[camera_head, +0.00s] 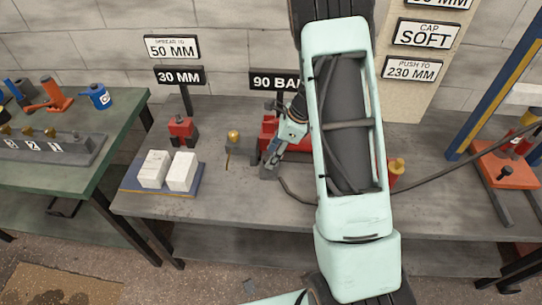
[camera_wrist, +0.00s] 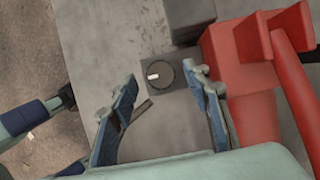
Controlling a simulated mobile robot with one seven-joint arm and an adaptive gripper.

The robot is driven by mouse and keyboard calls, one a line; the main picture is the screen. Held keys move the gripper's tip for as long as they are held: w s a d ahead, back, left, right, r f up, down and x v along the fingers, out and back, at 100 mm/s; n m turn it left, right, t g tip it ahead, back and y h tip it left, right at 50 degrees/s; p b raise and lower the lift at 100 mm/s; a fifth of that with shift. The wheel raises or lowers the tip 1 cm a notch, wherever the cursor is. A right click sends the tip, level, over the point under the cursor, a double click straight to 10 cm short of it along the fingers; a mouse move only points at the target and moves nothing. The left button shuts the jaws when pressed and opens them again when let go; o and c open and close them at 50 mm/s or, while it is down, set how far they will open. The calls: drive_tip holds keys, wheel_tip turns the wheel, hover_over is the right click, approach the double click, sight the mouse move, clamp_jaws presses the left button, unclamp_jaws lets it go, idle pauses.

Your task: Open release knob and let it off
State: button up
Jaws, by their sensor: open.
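The release knob (camera_wrist: 160,75) is a dark round dial with a white mark, set on a small dark square base on the grey bench, in the wrist view. My gripper (camera_wrist: 163,82) is open, with one blue finger on each side of the knob in that picture. Nothing is between the fingers that I can see held. Whether the fingers touch the knob or hover above it, I cannot tell. In the head view my gripper (camera_head: 274,155) points down at the bench beside the red pump body (camera_head: 268,129); the knob is not clear there.
The red pump part (camera_wrist: 265,60) stands close to the right finger, with a red bar beside it. A grey block (camera_wrist: 188,15) lies beyond the knob. In the head view, a brass-topped block (camera_head: 233,137) and white blocks (camera_head: 181,172) stand left. A cable (camera_head: 445,173) runs right.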

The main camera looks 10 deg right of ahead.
drive_tip(key=shift+w+a+f, duration=0.1)
drive_tip(key=shift+a+f, duration=0.15)
drive_tip(key=shift+f, duration=0.4)
drive_tip(key=c, duration=1.2)
drive_tip(key=shift+o, duration=0.2)
